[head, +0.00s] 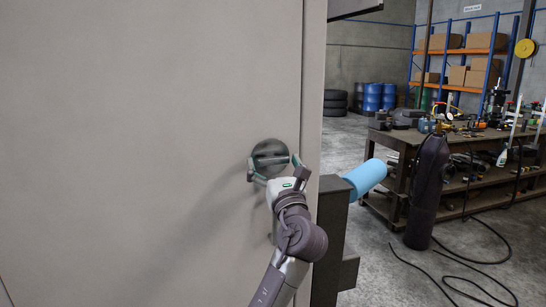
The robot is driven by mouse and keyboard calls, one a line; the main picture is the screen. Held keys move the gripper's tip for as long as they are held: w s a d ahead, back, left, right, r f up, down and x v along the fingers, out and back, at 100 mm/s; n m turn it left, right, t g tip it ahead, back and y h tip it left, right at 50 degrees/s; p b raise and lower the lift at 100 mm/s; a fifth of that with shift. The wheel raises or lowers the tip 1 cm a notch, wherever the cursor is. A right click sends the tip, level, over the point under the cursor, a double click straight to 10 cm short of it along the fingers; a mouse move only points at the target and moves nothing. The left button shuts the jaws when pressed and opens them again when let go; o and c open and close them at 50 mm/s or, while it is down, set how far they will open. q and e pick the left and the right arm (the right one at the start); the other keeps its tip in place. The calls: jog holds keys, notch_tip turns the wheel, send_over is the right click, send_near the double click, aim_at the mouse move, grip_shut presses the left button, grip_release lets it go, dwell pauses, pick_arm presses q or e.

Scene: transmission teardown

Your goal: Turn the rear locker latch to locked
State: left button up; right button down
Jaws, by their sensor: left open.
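The locker door (150,120) is a large, flat grey panel that fills the left half of the head view. The latch (270,152) is a dark round disc with a raised bar, near the door's right edge. My left gripper (272,168) is open at the latch, with one finger at its left side and the other at its right. The fingers partly cover the disc, and I cannot tell whether they touch the bar. The bar looks roughly level, but its exact angle is hard to read. My right gripper is not in view.
Right of the locker are a dark post (328,240) and a light blue cylinder (366,177). Farther right are a dark gas bottle (428,190) with hoses on the floor and a cluttered workbench (400,137). Shelving (460,52), blue barrels (372,97) and tyres (335,102) stand behind.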

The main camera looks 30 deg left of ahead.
pick_arm(q)
jog(key=shift+w+a, duration=0.1)
jog(key=shift+w, duration=0.05)
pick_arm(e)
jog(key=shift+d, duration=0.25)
pick_arm(q)
jog(key=c, duration=1.1)
